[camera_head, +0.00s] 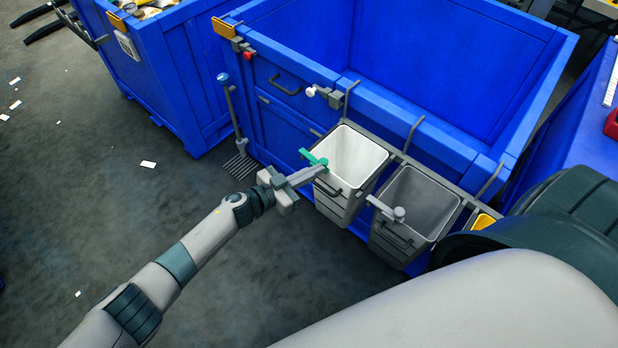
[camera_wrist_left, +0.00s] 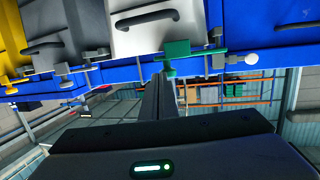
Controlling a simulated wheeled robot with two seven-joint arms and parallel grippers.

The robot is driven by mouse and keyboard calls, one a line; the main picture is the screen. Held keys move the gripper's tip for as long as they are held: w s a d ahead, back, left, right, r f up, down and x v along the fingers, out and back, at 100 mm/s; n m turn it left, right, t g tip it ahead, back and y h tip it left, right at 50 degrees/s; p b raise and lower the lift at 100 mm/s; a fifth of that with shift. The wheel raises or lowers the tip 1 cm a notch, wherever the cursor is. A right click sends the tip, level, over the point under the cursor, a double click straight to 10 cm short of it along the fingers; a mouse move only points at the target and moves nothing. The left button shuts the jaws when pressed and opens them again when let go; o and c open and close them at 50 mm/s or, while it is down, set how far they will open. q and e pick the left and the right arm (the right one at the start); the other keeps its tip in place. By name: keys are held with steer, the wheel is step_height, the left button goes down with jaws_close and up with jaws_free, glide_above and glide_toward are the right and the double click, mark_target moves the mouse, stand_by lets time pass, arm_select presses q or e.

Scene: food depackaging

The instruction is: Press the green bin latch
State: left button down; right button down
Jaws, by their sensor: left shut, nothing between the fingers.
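The green latch (camera_head: 313,158) sits at the upper left rim of a bin with a white inside (camera_head: 359,152), hung on the blue container. It also shows in the left wrist view (camera_wrist_left: 177,49), below and beside the pale bin (camera_wrist_left: 143,25). My left gripper (camera_head: 324,168) is shut and empty, its fingertips right at the latch. In the left wrist view the closed fingers (camera_wrist_left: 159,78) point up at the latch's lower end. I cannot tell whether they touch it. My right gripper is not in view; a large arm link of mine fills the lower right.
A grey bin (camera_head: 416,199) with a grey latch (camera_head: 386,209) hangs to the right, then a yellow bin (camera_head: 483,221). The large blue container (camera_head: 420,122) stands behind. The floor at left is mostly clear with paper scraps.

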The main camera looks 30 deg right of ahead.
arm_select(q)
steer(key=shift+s+d, duration=0.1)
steer(key=shift+d, duration=0.5)
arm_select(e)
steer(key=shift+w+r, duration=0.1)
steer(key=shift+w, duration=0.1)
arm_select(q)
steer(key=shift+s+d+r, duration=0.1)
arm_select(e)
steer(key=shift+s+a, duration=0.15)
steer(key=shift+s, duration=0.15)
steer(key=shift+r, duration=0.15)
